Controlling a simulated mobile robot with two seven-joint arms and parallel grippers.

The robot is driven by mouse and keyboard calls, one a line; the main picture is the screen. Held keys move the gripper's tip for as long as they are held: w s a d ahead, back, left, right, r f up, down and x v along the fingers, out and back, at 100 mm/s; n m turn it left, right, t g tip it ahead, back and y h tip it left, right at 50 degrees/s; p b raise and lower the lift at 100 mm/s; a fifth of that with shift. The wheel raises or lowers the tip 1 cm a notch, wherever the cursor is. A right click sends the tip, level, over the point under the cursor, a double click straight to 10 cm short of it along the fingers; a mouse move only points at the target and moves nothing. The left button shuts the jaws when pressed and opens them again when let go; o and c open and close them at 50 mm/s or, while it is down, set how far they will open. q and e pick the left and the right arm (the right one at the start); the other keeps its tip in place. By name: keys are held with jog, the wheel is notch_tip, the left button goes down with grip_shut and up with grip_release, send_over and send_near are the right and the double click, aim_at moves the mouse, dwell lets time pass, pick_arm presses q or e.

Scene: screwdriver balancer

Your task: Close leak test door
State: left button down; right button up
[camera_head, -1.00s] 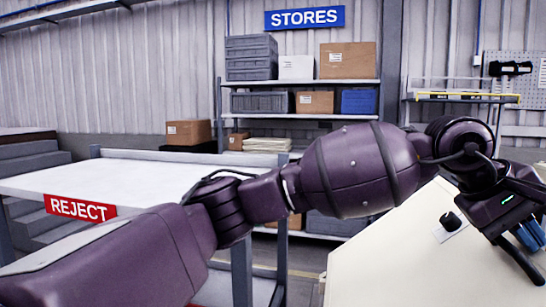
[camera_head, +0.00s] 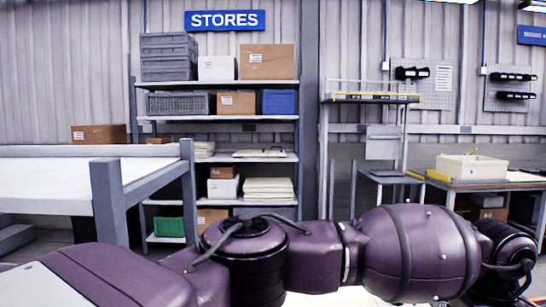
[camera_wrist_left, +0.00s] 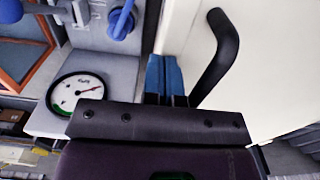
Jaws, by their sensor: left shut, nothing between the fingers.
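In the left wrist view, a cream panel (camera_wrist_left: 275,65) fills the right side. It looks like the leak test door. A black curved handle (camera_wrist_left: 222,50) stands out from it. My left gripper (camera_wrist_left: 165,72) has its blue fingers shut with nothing between them, just left of the handle. I cannot tell whether the fingers touch the panel or handle. In the head view my left arm crosses the bottom and its gripper is out of view. My right gripper is not in view.
A round white gauge (camera_wrist_left: 80,92) and a blue valve knob (camera_wrist_left: 122,22) sit left of the fingers in the wrist view. In the head view there is a white-topped table (camera_head: 60,180) at left, a stores shelf (camera_head: 225,118) behind, and a workbench (camera_head: 490,183) at right.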

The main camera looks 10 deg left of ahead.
pick_arm(q)
jog(key=shift+f, duration=0.55)
jog(key=shift+s+f, duration=0.15)
jog(key=shift+f, duration=0.3)
jog(key=shift+s+f, duration=0.1)
jog(key=shift+f, duration=0.05)
jog(key=shift+r, duration=0.4)
notch_tip(320, 180, up, 12)
jog(key=shift+w+d, duration=0.15)
jog(key=shift+w, duration=0.05)
